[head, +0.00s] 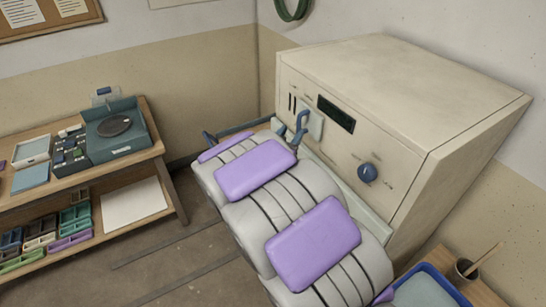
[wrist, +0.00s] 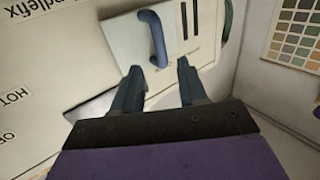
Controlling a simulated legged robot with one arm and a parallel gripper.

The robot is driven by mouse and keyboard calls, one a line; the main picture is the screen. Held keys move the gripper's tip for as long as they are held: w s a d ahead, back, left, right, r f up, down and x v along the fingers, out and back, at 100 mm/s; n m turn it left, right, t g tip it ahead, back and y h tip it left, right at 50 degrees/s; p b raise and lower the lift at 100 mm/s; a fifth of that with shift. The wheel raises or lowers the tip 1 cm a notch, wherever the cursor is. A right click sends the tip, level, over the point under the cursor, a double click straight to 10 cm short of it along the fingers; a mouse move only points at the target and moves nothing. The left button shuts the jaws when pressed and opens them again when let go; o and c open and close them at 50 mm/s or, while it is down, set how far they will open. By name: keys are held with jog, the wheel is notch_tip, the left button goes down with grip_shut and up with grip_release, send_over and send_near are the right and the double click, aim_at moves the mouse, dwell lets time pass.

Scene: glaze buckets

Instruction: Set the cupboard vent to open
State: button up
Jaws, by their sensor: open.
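The vent is a pale sliding plate (wrist: 125,38) with a blue curved handle (wrist: 154,38) on the cream cupboard front. Two dark slots (wrist: 190,18) show uncovered beside the plate in the wrist view. In the head view the plate (head: 315,123) is at the cupboard's left end, with the slots (head: 292,102) to its left. My gripper (wrist: 160,70) is open and empty, with its fingertips just short of the handle, one toward each side of it. Whether a finger touches the handle cannot be told. Slots behind the plate, if any, are hidden.
The cupboard (head: 400,90) also has a dark display (head: 336,114) and a blue knob (head: 368,173). A wooden shelf unit (head: 160,150) with trays and a scale stands at left. A blue tray (head: 425,290) and a pot (head: 468,269) are at lower right. Floor at left is clear.

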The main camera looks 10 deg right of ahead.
jog(key=v, duration=1.1)
jog(key=shift+s+a+p, duration=0.15)
jog(key=shift+a+p, duration=0.05)
jog(key=shift+p, duration=0.1)
jog(key=shift+f, duration=0.1)
jog(key=w+a+f+n+g+y+b, duration=0.2)
jog(key=a+f+y, duration=0.2)
jog(key=a+y, duration=0.4)
jog(key=s+a+f+n+g+y+b, duration=0.1)
jog(key=s+a+n+g+y, duration=0.25)
jog(key=s+y, duration=0.35)
jog(key=s+d+f+g+h+b, duration=0.1)
jog(key=s+d+g, duration=0.2)
jog(key=s, duration=0.7)
jog(key=s+d+f+n+g+h+b, duration=0.1)
jog(key=s+d+g, duration=0.3)
jog(key=s, duration=0.5)
jog(key=s+d+f+n+g+h+b, duration=0.1)
jog(key=s+d+g+h, duration=0.1)
jog(key=s+d, duration=0.5)
jog(key=s+g, duration=0.1)
jog(key=s, duration=0.2)
jog(key=shift+s+d, duration=0.3)
